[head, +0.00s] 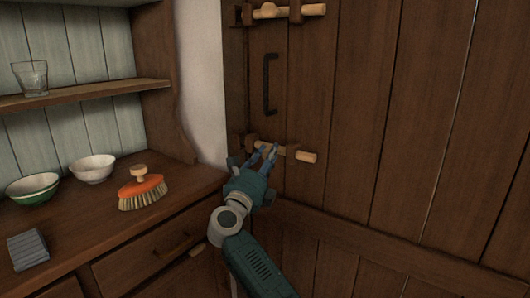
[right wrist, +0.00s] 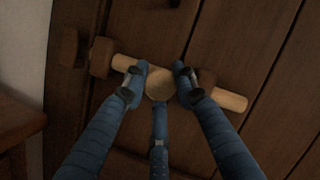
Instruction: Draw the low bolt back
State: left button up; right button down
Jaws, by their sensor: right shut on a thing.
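The low bolt (head: 306,156) is a pale wooden bar lying across dark brackets on the plank door, in the lower middle of the head view. In the right wrist view the bar (right wrist: 232,101) runs from upper left to lower right, with a round knob (right wrist: 160,86) at its middle. My right gripper (head: 268,150) reaches the bolt from below. In the right wrist view its fingers are shut around the knob. A dark keeper block (right wrist: 68,46) stands left of the left bracket; I cannot tell whether the bar enters it. My left gripper is not in view.
An upper bolt (head: 290,11) and a black handle (head: 269,84) are on the same door (head: 350,110). A dresser (head: 120,240) at left carries an orange brush (head: 142,189), a white bowl (head: 93,168), a green bowl (head: 33,189) and a folded cloth (head: 28,249). A glass (head: 31,78) stands on its shelf.

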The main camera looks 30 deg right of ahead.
jog(key=shift+s+d, duration=0.1)
jog(key=shift+d, duration=0.05)
jog(key=c, duration=1.6)
grip_release()
jog(key=shift+o, duration=1.1)
jog(key=shift+s+d, duration=0.1)
jog(key=shift+a, duration=0.3)
jog(key=v, duration=1.1)
jog(key=shift+s+a, duration=0.15)
jog(key=shift+s, duration=0.05)
jog(key=shift+f, duration=0.1)
